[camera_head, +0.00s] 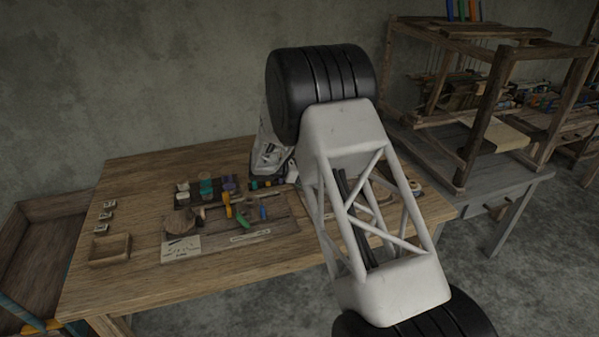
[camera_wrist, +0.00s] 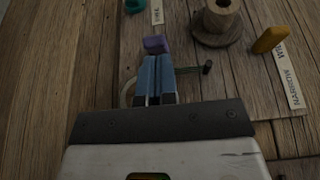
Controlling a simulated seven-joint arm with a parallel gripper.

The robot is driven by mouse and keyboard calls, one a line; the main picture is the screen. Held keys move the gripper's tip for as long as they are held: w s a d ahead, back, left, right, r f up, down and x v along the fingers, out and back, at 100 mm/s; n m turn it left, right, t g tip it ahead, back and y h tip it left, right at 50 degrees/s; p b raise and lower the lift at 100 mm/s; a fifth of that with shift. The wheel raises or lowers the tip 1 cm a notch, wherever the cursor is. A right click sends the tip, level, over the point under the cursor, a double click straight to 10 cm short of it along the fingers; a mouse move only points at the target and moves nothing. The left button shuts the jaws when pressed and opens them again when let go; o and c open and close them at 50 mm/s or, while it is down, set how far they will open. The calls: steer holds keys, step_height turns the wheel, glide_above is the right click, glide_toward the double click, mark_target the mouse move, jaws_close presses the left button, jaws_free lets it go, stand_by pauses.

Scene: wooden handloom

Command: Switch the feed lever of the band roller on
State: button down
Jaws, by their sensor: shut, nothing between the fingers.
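My gripper (camera_wrist: 156,75) points down at the wooden worktop in the wrist view, its two blue fingers shut together and empty. A purple block (camera_wrist: 156,44) lies just beyond the fingertips; I cannot tell whether they touch it. A thin rod with a dark knob (camera_wrist: 207,68) sticks out right of the fingers. A pale ring shows partly behind them. A wooden spool (camera_wrist: 220,18) on a round base stands beyond, with a yellow handle-like piece (camera_wrist: 270,40) to its right. Which part is the feed lever I cannot tell. In the head view my arm hides the fingers.
A label strip reading NARROW and WIDE (camera_wrist: 287,80) lies at the right. A teal piece (camera_wrist: 135,5) is at the top edge. In the head view the table (camera_head: 130,205) holds a small wooden tray (camera_head: 110,249) and several coloured pieces; a wooden loom (camera_head: 480,115) stands right.

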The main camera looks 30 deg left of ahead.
steer(key=shift+w+d+f, duration=0.1)
steer(key=shift+w+d, duration=0.2)
steer(key=shift+d, duration=0.05)
steer(key=shift+w+d+r+g+y, duration=0.35)
steer(key=shift+r+g+y, duration=0.05)
steer(key=shift+g+y, duration=0.3)
stand_by(0.6)
steer(key=shift+w+d+r, duration=0.2)
steer(key=shift+r, duration=0.05)
steer(key=shift+w+d+r+g+y, duration=0.25)
steer(key=shift+w+d+g+y, duration=0.1)
steer(key=shift+g+y, duration=0.25)
steer(key=shift+w+d+r+g+y, duration=0.2)
steer(key=shift+w+d+g+y, duration=0.15)
steer(key=shift+g+y, duration=0.25)
steer(key=shift+w+d+r+g+y, duration=0.15)
steer(key=shift+w+d+g+y, duration=0.8)
steer(key=shift+g+y, duration=0.25)
steer(key=shift+r, duration=0.15)
steer(key=shift+r, duration=0.65)
